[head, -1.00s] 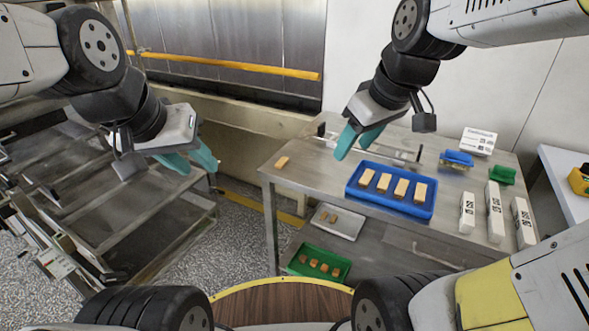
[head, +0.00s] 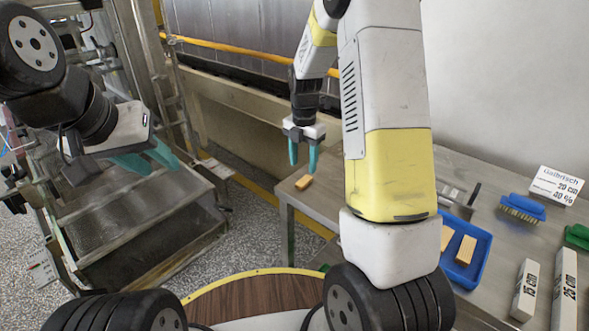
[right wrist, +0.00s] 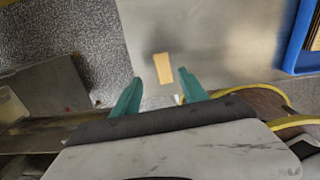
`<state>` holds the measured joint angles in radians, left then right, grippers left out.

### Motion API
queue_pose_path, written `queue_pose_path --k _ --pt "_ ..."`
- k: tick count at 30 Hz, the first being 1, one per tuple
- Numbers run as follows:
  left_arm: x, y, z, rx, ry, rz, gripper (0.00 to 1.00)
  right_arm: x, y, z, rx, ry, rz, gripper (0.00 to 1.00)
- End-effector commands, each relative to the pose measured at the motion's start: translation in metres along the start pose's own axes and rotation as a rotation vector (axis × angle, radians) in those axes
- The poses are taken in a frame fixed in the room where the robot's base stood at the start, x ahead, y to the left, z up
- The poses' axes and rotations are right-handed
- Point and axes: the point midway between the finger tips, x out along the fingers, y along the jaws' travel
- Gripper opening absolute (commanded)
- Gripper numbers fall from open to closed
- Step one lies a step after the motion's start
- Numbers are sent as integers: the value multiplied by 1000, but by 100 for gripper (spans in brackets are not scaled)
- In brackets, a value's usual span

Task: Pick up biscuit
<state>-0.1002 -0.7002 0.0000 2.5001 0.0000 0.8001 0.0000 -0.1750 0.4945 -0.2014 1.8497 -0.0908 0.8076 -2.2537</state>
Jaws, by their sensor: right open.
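A lone tan biscuit (head: 304,182) lies flat on the metal table (head: 330,201) near its left corner. My right gripper (head: 302,163) is open and empty, pointing down just above and behind this biscuit in the head view. In the right wrist view the biscuit (right wrist: 162,66) lies beyond the fingertips, roughly in line with the gap between the open fingers (right wrist: 158,82); it is not touched. More biscuits (head: 466,249) sit in the blue tray (head: 480,262), partly hidden by my right arm. My left gripper (head: 160,158) hangs at the left, away from the table; its opening is unclear.
A blue brush (head: 522,208), a white sign (head: 556,185) and white blocks (head: 525,290) stand on the table's right side. A stepped metal stand (head: 140,215) is at the left. The table around the lone biscuit is clear.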

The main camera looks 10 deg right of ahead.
Motion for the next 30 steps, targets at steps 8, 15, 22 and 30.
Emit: queue_pose_path --k 8,15,22,30 --pt "0 0 0 0 0 0 36 40 -6 -3 1 2 -2 51" --pt "0 0 0 0 0 0 36 55 -5 -2 3 0 0 51" --pt "0 0 0 0 0 0 36 54 -5 -2 3 0 1 37" --pt "0 0 0 0 0 0 36 54 -5 -2 3 0 1 2"
